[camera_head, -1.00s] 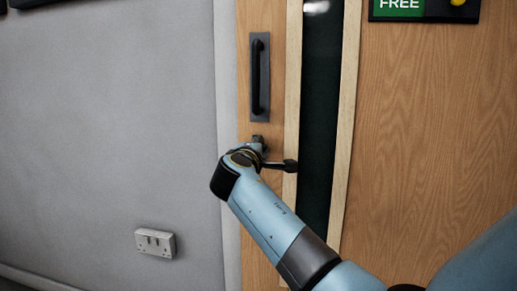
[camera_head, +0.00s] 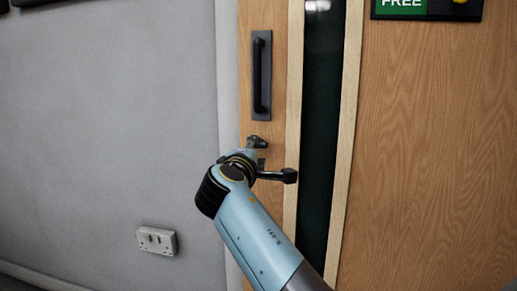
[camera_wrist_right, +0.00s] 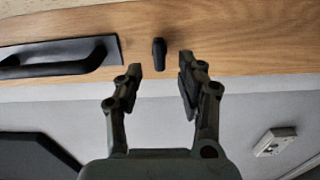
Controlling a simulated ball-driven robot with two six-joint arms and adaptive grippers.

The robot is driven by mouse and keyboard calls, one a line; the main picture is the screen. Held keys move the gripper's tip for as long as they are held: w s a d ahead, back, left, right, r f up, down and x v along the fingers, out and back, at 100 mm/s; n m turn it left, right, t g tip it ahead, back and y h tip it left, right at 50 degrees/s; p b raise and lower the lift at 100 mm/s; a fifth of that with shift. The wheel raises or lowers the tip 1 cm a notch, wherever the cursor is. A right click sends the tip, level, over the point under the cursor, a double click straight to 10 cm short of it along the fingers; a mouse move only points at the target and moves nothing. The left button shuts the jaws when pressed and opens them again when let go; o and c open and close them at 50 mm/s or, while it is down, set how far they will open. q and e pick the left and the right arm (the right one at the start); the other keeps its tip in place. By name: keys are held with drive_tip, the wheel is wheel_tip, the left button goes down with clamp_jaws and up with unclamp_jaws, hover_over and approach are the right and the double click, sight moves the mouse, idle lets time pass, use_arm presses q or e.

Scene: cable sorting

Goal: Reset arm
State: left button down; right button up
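My right gripper (camera_wrist_right: 160,65) is open in the right wrist view, its two dark fingers apart with nothing held between them. A short dark door fitting (camera_wrist_right: 159,52) shows in the gap between the fingertips; I cannot tell how close it is. In the head view, my right gripper (camera_head: 258,147) is mostly hidden behind my blue wrist, in front of the wooden door (camera_head: 430,150). A black lever-like handle (camera_head: 282,175) sticks out to the right of my wrist. My left gripper is not in view.
A black pull handle (camera_head: 261,75) is on the door above my right wrist and also shows in the wrist view (camera_wrist_right: 60,58). A dark narrow glass strip (camera_head: 321,120) lies right of it. The grey wall (camera_head: 110,120) at left has a white socket (camera_head: 157,240).

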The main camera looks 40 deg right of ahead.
drive_tip(key=shift+s+a, duration=0.5)
